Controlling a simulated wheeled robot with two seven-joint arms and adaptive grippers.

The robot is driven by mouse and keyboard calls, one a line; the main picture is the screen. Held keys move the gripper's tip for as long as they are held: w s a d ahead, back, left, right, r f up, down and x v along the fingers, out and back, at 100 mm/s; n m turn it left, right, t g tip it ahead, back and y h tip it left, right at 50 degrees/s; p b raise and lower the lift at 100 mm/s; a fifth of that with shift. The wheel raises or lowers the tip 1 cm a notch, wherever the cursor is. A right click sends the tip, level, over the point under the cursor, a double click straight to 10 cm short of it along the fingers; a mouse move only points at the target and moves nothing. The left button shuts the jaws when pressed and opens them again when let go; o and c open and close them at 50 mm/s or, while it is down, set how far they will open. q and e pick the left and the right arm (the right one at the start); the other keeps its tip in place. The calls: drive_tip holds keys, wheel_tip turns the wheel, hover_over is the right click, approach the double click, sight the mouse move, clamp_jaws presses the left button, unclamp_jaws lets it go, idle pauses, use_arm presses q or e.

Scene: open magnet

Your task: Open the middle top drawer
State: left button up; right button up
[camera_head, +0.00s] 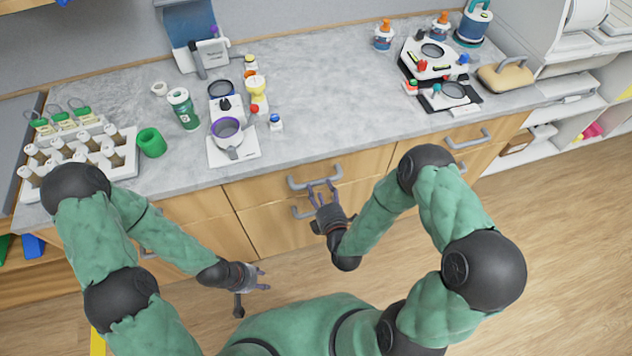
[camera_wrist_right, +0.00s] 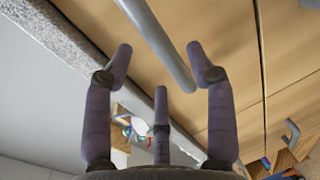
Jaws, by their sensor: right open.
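The middle top drawer (camera_head: 350,169) is a light wooden front under the grey worktop and looks shut. Its grey bar handle (camera_head: 292,183) shows in the head view and as a long bar (camera_wrist_right: 160,40) in the right wrist view. My right gripper (camera_head: 322,188) is open just at this handle, and its spread fingers (camera_wrist_right: 158,50) show in the wrist view with the bar running between the tips. I cannot tell whether any finger touches the bar. My left gripper (camera_head: 265,279) appears open and empty, low in front of the cabinet.
Another top drawer handle (camera_head: 468,140) is to the right. The worktop (camera_head: 325,110) holds a tube rack (camera_head: 110,155), a green-capped jar (camera_head: 183,108), microscopes and bottles. The wooden floor at the right is clear.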

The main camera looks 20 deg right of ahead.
sight(317, 184)
drive_tip(key=shift+w+f+b, duration=0.2)
drive_tip(key=shift+w+f, duration=0.05)
drive_tip(key=shift+w, duration=0.9)
drive_tip(key=shift+w+f+b, duration=0.15)
drive_tip(key=shift+w+f, duration=0.05)
drive_tip(key=shift+w, duration=0.95)
clamp_jaws()
